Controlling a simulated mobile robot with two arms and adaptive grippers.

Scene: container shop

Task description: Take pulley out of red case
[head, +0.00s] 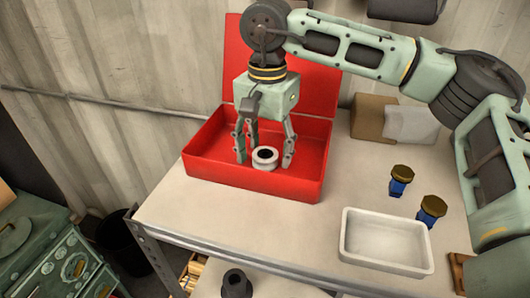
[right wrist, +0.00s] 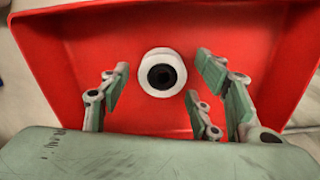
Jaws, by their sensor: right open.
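The pulley (head: 265,158) is a white ring with a dark centre, lying in the open red case (head: 255,187) on the bench. My right gripper (head: 265,160) points down inside the case with its fingers spread open around the pulley's position. In the right wrist view the pulley (right wrist: 162,72) sits between and just beyond the open fingertips (right wrist: 160,90). I see a gap between it and the fingers there. The red case floor and walls (right wrist: 60,50) fill most of that view. My left gripper is not in view.
A white tray (head: 388,268) and two blue bolts with brass-coloured heads (head: 400,180) (head: 431,211) stand right of the case. A cardboard box (head: 372,117) is behind them. A dark part (head: 236,283) is at the front. The case lid (head: 315,70) stands upright behind my gripper.

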